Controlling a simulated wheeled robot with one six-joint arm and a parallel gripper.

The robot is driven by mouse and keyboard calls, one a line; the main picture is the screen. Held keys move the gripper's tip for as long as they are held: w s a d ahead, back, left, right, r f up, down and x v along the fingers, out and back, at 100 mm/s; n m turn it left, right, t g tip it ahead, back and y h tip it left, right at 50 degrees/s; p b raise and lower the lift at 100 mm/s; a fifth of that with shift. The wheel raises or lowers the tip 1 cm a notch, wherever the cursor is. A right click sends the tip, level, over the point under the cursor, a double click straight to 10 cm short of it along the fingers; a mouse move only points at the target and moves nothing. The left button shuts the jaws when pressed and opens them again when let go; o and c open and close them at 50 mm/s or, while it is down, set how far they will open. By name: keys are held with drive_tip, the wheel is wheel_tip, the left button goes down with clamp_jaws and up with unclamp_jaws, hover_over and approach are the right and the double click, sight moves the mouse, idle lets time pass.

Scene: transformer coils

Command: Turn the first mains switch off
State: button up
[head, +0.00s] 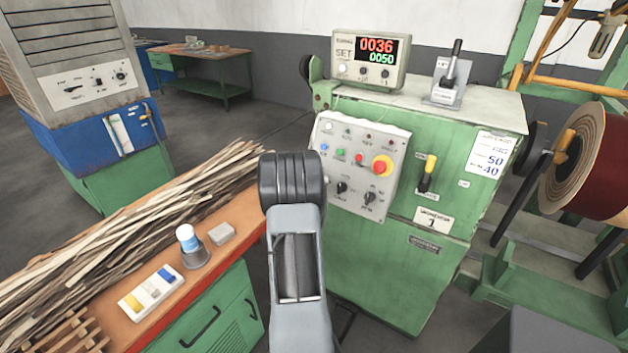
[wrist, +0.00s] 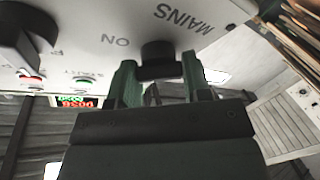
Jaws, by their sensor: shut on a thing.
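The mains switch is a black rotary knob (wrist: 158,50) on a light grey panel, seen upside down in the wrist view. The panel is printed MAINS and ON close to it. My gripper (wrist: 158,72) has its two green fingers on either side of the knob and is shut on it. In the head view the control panel (head: 353,150) stands on the front of the green machine (head: 450,130). There my own arm hides the gripper and the knob it holds. The knob's exact turn position cannot be told.
A larger black knob (wrist: 25,35) and red and green buttons sit beside it. The panel also has a red emergency button (head: 382,165). A yellow-handled lever (head: 428,172) is to the right. A bench (head: 225,232) with wooden strips (head: 110,235) stands close on the left.

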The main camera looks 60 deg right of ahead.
drive_tip(key=n+y, duration=0.1)
drive_tip(key=n, duration=0.2)
drive_tip(key=n+t+y+p, duration=0.1)
drive_tip(key=n, duration=0.2)
drive_tip(key=shift+n+t+y+p, duration=0.3)
drive_tip(key=shift+n+y+p, duration=0.75)
drive_tip(key=shift+n, duration=1.35)
drive_tip(key=o, duration=0.9)
drive_tip(key=shift+a+r, duration=0.1)
drive_tip(key=v, duration=1.3)
drive_tip(key=shift+s+a, duration=0.2)
drive_tip(key=shift+a, duration=0.1)
